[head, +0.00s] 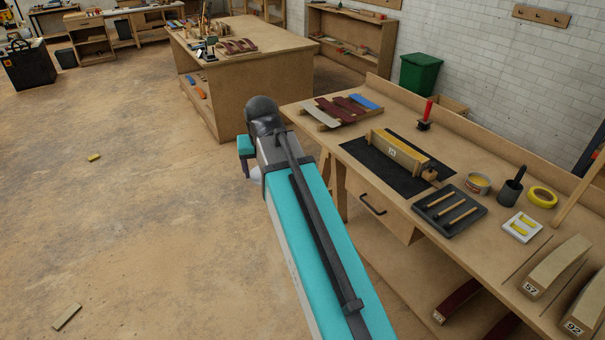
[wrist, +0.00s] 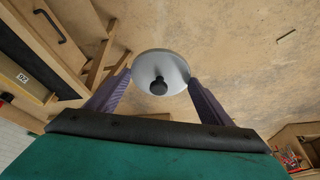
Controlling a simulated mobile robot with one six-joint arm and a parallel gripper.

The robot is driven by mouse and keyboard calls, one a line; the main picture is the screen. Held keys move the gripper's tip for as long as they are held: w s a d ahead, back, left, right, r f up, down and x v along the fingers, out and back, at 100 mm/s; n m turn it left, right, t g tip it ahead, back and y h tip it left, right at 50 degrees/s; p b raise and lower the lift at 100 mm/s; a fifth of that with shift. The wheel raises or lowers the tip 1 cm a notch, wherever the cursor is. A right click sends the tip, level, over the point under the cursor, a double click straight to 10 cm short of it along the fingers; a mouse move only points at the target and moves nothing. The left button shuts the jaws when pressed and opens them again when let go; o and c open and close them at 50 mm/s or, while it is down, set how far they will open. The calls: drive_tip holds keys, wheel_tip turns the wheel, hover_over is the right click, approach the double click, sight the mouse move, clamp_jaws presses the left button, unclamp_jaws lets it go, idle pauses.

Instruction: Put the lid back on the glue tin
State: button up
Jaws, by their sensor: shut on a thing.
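The lid (wrist: 174,66) is a round pale grey disc with a black knob, seen in the wrist view. My gripper (wrist: 161,80) is shut on the lid, with one purple finger at each side of its rim. The lid is held in the air, with the floor behind it in that view. The glue tin (head: 477,184) stands open on the workbench at the right of the head view, showing a yellowish content. My gripper is well to the left of the tin, beyond the bench's front edge. My own arm mostly hides the gripper in the head view.
The floor at left is mostly clear.

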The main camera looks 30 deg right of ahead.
drive_tip(key=w+a+r+n+y, duration=0.1)
drive_tip(key=a+r+n, duration=0.1)
drive_tip(key=a, duration=0.7)
drive_tip(key=shift+w+a+r+n, duration=0.15)
drive_tip(key=shift+w+r+n, duration=0.15)
drive_tip(key=shift+n, duration=0.4)
drive_tip(key=shift+s, duration=0.1)
